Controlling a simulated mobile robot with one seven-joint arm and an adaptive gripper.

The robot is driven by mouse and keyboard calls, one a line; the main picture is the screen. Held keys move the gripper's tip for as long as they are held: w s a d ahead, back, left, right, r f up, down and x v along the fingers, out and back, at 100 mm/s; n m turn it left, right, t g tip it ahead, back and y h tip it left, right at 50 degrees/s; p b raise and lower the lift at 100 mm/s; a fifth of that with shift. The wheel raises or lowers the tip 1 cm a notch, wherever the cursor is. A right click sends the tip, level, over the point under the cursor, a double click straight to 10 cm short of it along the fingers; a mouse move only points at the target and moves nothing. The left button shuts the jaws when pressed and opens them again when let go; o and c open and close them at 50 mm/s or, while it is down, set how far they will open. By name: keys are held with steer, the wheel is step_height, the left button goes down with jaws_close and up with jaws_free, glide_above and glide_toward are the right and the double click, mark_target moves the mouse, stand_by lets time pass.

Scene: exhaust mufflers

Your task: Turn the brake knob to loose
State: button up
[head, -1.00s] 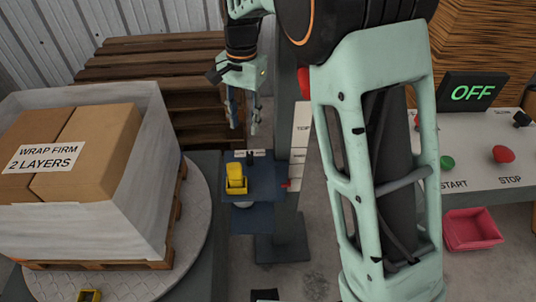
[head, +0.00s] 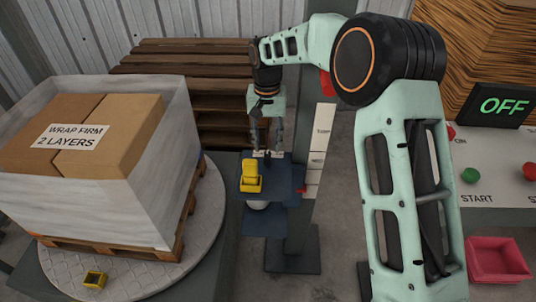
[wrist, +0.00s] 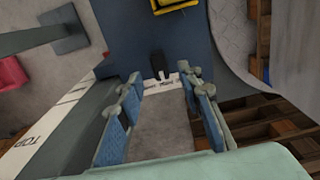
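The brake knob is a small black knob (wrist: 159,64) at the edge of the blue carriage (wrist: 128,40) in the wrist view, beside a white label strip (wrist: 160,84). The strip's words are too small to read. In the head view the blue carriage (head: 285,185) sits on the post, and my gripper mostly covers the knob. My gripper (head: 267,152) points down at the knob's side of the carriage. In the wrist view my gripper (wrist: 166,92) has its two blue fingers apart with nothing between them. The knob appears just beyond the fingertips; I cannot tell whether they touch it.
A yellow part (head: 251,178) sits on the carriage near the knob. A wrapped load (head: 90,150) stands on a round turntable (head: 205,225) at left. Stacked pallets (head: 180,70) are behind. A control panel with an OFF display (head: 504,105) and a red bin (head: 498,262) are at right.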

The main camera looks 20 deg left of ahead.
mark_target(267, 154)
steer(key=shift+f, duration=2.25)
steer(key=shift+c, duration=0.3)
jaws_close()
